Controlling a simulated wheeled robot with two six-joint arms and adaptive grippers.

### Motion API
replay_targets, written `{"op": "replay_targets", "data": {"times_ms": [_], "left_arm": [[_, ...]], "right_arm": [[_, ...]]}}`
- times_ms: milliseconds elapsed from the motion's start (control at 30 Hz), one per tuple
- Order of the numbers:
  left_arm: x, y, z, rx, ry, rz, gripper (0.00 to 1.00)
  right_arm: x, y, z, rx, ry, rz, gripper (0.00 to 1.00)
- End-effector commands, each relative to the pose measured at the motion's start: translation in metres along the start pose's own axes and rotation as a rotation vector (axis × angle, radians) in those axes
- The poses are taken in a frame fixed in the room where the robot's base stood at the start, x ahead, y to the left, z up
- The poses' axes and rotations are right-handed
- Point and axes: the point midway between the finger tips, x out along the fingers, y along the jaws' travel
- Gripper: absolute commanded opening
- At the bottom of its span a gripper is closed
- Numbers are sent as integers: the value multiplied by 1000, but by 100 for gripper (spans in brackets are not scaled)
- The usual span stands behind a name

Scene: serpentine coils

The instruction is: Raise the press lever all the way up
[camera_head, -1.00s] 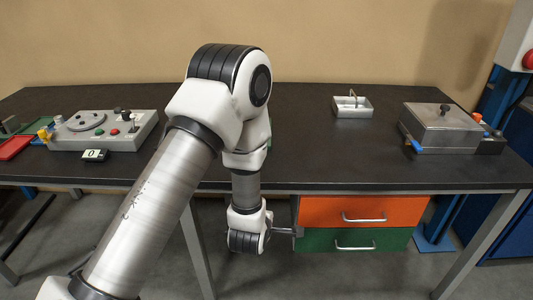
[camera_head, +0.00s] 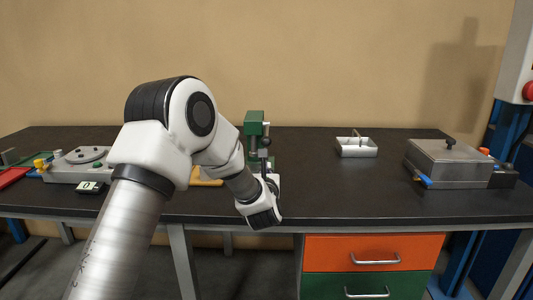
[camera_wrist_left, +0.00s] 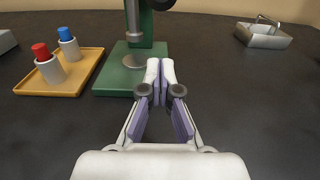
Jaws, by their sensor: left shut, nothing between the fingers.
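The green press (camera_head: 254,124) stands on the table, partly hidden behind my left arm. A dark lever part with a round knob (camera_head: 265,142) shows at the right side of its head. In the left wrist view, the press's green base (camera_wrist_left: 122,78) and grey column (camera_wrist_left: 133,22) stand just beyond the fingers, and a dark round part shows at the top edge. The lever's full length and angle are unclear. My left gripper (camera_head: 271,181) is in front of the press, low and near its base; its fingers (camera_wrist_left: 160,72) are closed and empty. My right gripper is out of view.
A yellow tray (camera_wrist_left: 88,62) with a red-topped and a blue-topped cylinder sits left of the press. A light metal tray (camera_head: 357,148) and a lidded metal box (camera_head: 448,166) stand to the right. A grey control panel (camera_head: 62,173) is at the left. The table between press and box is mostly clear.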

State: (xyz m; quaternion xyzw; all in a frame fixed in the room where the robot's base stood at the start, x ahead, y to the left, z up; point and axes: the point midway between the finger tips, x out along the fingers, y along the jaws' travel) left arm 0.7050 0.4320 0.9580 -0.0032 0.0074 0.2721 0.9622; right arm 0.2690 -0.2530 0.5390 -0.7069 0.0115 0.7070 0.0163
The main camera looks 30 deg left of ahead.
Motion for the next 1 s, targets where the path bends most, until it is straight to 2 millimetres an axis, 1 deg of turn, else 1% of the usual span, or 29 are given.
{"op": "replay_targets", "data": {"times_ms": [33,67,100,133,200,300,733,1000], "left_arm": [[11,0,1,-1,0,1,0],[14,0,7,-1,-3,1,0],[15,0,17,0,-3,0,0],[16,0,22,-1,-2,0,0],[18,0,30,0,-1,0,0],[20,0,37,2,0,-1,0],[20,0,39,2,3,-1,0],[18,0,48,2,48,-1,0]], "right_arm": [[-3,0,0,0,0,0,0],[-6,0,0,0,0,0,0],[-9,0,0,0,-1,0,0],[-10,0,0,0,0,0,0],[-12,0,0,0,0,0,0],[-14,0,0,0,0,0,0],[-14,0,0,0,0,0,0],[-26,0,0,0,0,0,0]]}}
